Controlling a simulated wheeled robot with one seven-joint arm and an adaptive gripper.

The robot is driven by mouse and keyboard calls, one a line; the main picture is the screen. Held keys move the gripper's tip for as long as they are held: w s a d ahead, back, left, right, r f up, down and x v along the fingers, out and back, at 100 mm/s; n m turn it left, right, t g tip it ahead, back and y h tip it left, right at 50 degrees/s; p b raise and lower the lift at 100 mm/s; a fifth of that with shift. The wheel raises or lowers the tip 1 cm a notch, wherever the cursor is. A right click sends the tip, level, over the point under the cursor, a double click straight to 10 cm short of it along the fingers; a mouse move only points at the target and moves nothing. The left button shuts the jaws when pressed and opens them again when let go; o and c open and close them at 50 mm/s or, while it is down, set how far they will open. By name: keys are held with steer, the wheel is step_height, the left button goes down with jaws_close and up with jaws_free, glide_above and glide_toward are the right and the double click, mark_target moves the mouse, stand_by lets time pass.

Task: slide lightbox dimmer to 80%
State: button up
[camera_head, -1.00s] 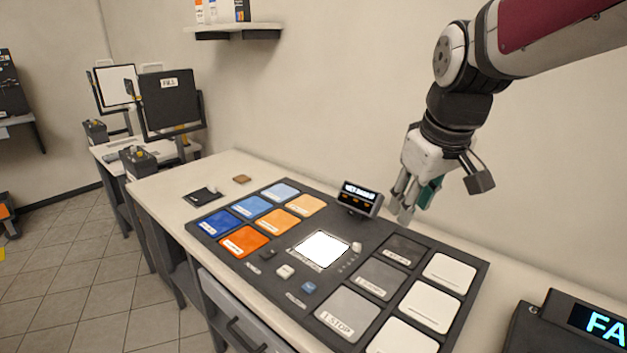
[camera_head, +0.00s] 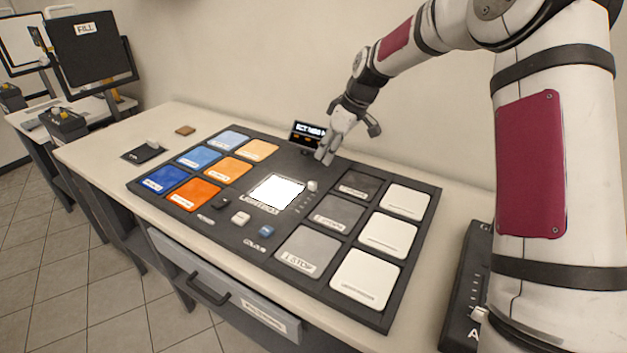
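A lit white square (camera_head: 276,190), which looks like the lightbox, is set in the middle of a dark panel (camera_head: 225,229) on the table. A small pale knob (camera_head: 313,186) sits by its upper right corner. A row of small marks runs from the knob toward the front; their values are too small to read. My gripper (camera_head: 324,157) hangs above the back of the panel, behind the knob and apart from it in the picture. Its fingers point down, but they are too small to show whether they are open or shut. I see nothing held in them.
Blue, orange, grey and white swatches surround the lit square. A small display (camera_head: 308,133) stands behind the panel, close to my gripper. A dark box with a slider (camera_head: 478,314) is at the right, partly hidden by my arm. A drawer handle (camera_head: 209,291) juts out in front.

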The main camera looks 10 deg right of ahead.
mark_target(312, 183)
steer(key=x, duration=1.2)
steer(key=shift+f+p, duration=0.3)
steer(key=shift+f, duration=0.05)
jaws_close()
